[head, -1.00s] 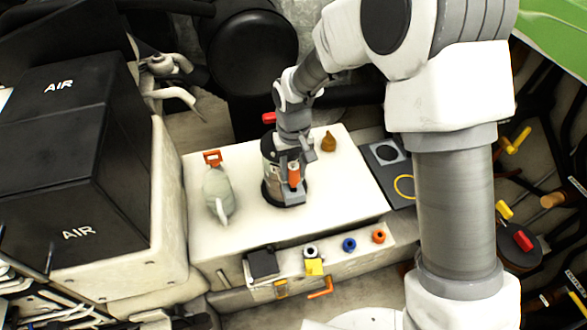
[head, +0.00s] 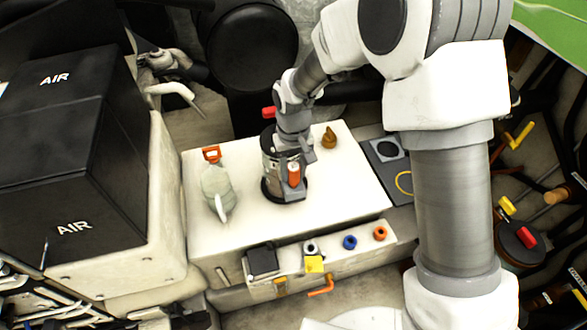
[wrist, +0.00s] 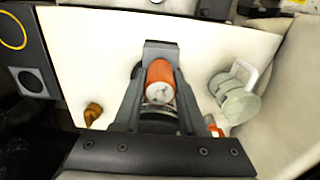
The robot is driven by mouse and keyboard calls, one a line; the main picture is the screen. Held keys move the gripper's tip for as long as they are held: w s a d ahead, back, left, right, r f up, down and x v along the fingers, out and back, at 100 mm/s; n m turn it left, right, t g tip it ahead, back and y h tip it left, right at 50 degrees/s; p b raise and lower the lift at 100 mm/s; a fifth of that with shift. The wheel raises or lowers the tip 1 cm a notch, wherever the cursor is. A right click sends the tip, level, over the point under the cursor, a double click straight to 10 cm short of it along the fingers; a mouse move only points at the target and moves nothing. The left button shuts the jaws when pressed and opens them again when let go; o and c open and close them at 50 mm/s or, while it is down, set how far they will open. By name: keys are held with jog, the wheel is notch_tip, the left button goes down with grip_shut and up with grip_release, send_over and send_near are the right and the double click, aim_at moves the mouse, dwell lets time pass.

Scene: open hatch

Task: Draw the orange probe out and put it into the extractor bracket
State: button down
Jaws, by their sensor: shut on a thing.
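The orange probe (head: 293,174) is upright with a pale round top, beside a metallic cylinder (head: 269,160) on a black round base. My gripper (wrist: 160,72) is shut on the orange probe (wrist: 160,80), one dark finger on each side in the wrist view. A grey block (head: 293,195) is at the probe's foot; whether the probe's lower end is seated there is hidden. I cannot tell which part is the extractor bracket.
A pale green jug (head: 217,188) stands left and a brown knob (head: 329,138) right on the white top. A dark panel (head: 379,172) lies further right. The front ledge carries a black box (head: 262,260), a blue ring (head: 349,243) and an orange ring (head: 380,233).

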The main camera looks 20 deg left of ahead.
jog(key=shift+f+b, duration=0.7)
jog(key=shift+f, duration=0.4)
jog(key=shift+c, duration=1.9)
grip_release()
jog(key=shift+r, duration=0.1)
notch_tip(320, 180, up, 18)
jog(key=p, duration=0.3)
jog(key=shift+f, duration=0.25)
